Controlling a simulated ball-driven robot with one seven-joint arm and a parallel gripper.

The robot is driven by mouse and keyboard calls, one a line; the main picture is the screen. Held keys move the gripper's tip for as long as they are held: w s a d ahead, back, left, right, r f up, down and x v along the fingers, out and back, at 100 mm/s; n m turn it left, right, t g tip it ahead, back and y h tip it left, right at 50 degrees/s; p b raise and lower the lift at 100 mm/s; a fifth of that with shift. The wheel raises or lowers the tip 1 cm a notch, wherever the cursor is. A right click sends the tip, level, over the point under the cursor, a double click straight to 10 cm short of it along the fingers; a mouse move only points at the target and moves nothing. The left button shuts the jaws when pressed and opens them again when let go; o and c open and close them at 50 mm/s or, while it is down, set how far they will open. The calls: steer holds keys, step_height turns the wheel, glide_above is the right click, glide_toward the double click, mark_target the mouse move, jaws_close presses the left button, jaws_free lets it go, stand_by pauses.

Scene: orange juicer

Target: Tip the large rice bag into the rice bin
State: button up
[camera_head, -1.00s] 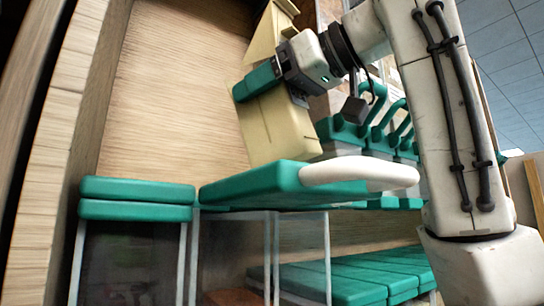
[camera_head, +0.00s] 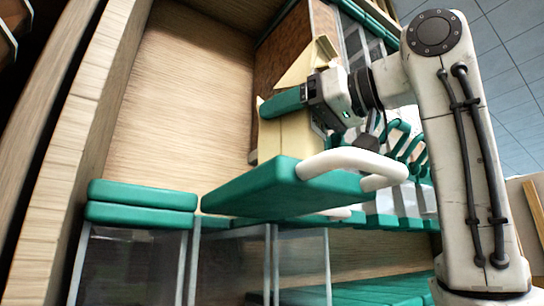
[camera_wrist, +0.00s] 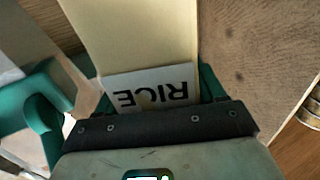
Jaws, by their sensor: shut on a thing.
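The large rice bag (camera_head: 290,135) is cream-coloured with a folded, pointed top (camera_head: 308,64). My gripper (camera_head: 283,102) is shut on it near its upper part, with green fingers. In the wrist view the bag (camera_wrist: 150,40) fills the upper middle, and a white "RICE" label (camera_wrist: 150,88) reads upside down at my gripper (camera_wrist: 145,98). The bag looks nearly upright, its lower end hidden behind a green lid (camera_head: 250,195) with a white handle (camera_head: 350,162). Clear bins (camera_head: 235,265) stand below; no label shows which is the rice bin.
Another bin with a stacked green lid (camera_head: 140,203) stands at left. Several green-handled containers (camera_head: 405,190) crowd the right, behind my arm. A wooden back panel (camera_head: 180,100) and a brown side panel (camera_head: 275,50) bound the shelf. Open space lies left of the bag.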

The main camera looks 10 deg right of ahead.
steer(key=s+d+b, duration=0.2)
steer(key=s+d, duration=0.1)
steer(key=s, duration=0.4)
steer(key=shift+s+b, duration=0.2)
steer(key=shift+b, duration=0.1)
stand_by(0.5)
